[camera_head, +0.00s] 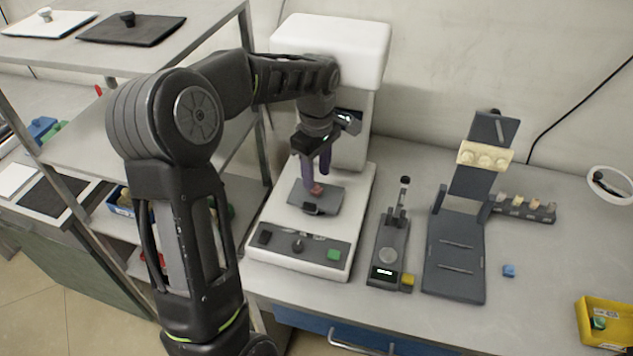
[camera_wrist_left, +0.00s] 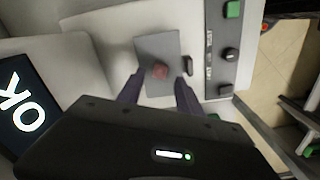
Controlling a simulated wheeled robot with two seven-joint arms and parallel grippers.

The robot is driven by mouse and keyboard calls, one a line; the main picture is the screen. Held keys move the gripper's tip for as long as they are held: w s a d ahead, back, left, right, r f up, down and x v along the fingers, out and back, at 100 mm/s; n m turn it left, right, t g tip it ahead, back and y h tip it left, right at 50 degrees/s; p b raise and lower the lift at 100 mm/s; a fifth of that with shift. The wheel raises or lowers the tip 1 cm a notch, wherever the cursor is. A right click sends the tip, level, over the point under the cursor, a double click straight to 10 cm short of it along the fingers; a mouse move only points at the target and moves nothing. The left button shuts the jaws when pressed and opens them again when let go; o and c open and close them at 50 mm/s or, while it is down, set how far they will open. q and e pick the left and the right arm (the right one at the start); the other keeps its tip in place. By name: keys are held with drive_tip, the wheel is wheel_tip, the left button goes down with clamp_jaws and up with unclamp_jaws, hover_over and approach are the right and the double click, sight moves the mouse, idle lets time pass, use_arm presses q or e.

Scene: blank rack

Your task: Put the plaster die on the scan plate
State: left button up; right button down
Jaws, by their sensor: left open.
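The scan plate (camera_head: 326,199) is a dark grey square on the white scanner's base; it also shows in the wrist view (camera_wrist_left: 150,47). A small reddish block (camera_head: 316,188), seen from above in the wrist view (camera_wrist_left: 160,72), rests on the plate near its middle. It may be the plaster die; its shape is too small to tell. My left gripper (camera_head: 315,177) is open above the plate, its two purple-grey fingers (camera_wrist_left: 157,88) either side of the block, with gaps visible. My right gripper is not in view.
The white scanner (camera_head: 330,47) stands close behind my left arm. To its right are a small gauge stand (camera_head: 388,245), a dark rack (camera_head: 455,255) with cream teeth, a strip of dies (camera_head: 522,209), a blue cube (camera_head: 509,271) and a yellow bin (camera_head: 590,330). Shelves stand at left.

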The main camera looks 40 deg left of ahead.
sight(316, 185)
use_arm(q)
drive_tip(key=shift+r, duration=1.9)
drive_tip(key=shift+s, duration=0.1)
